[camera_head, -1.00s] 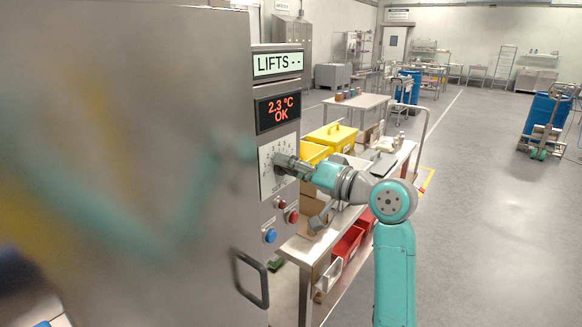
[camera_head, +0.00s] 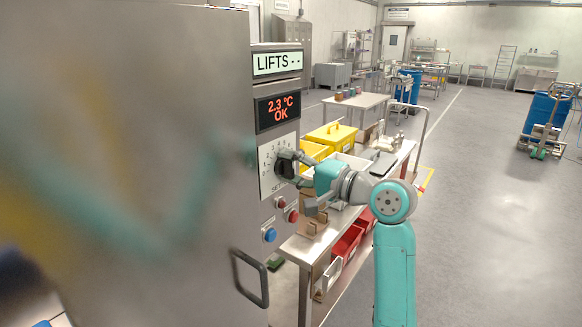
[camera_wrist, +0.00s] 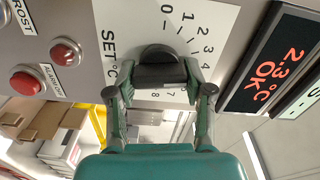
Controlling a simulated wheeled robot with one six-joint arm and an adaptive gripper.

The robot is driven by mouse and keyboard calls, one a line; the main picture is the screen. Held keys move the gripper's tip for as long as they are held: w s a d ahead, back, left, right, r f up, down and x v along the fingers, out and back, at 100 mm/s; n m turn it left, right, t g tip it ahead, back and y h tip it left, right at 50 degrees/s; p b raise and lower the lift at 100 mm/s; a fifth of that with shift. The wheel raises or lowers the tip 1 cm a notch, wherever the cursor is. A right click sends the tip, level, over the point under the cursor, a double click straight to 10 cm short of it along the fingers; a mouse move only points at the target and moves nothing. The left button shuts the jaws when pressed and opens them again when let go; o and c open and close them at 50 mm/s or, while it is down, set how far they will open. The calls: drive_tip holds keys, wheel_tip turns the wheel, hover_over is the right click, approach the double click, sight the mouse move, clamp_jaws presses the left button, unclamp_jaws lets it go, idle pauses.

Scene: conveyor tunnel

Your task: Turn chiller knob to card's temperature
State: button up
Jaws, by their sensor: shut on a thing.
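The black chiller knob (camera_head: 284,164) sits on a white dial plate (camera_head: 267,178) marked "SET °C" on the steel cabinet's front. In the wrist view the knob (camera_wrist: 160,72) is between my fingers, with numbers around it on the dial plate (camera_wrist: 222,18). My gripper (camera_head: 294,164) is shut on the knob, one finger on each side; it also shows in the wrist view (camera_wrist: 158,78). The knob's pointer is hidden or too dark to read. A display (camera_head: 278,109) above reads "2.3 °C OK". I cannot make out a temperature card.
A "LIFTS - -" display (camera_head: 277,64) is at the top of the panel. A red button (camera_head: 292,215), a blue button (camera_head: 270,235) and a door handle (camera_head: 250,278) are below the dial. A steel bench (camera_head: 305,247) with yellow and red bins stands behind my arm.

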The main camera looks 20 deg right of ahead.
drive_tip(key=shift+f+m, duration=0.1)
drive_tip(key=shift+m, duration=0.6)
drive_tip(key=o, duration=1.2)
drive_tip(key=shift+c, duration=0.2)
drive_tip(key=v, duration=1.2)
